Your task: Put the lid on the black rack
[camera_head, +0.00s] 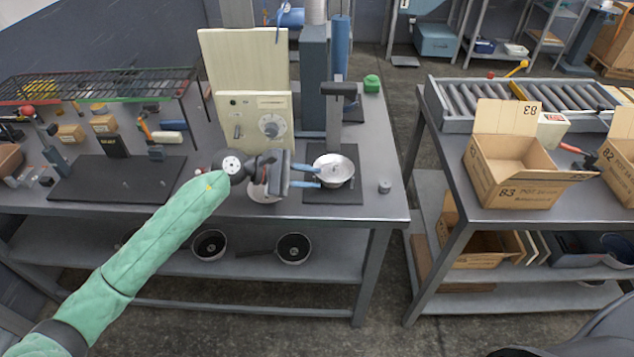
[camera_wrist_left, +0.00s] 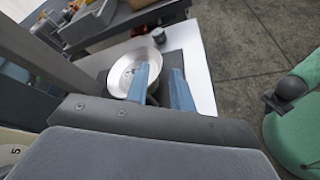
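A round silver lid (camera_head: 333,168) lies over a pan on a dark mat on the workbench. A black wire rack (camera_head: 110,84) stands raised over the left part of the bench. My right gripper does not show.
A control box with a dial (camera_head: 262,120) and a grey column (camera_head: 314,75) stand behind the gripper. A second silver round piece (camera_head: 266,193) is partly hidden under it. Pans (camera_head: 293,248) sit on the lower shelf. An open carton (camera_head: 515,170) stands on the right table.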

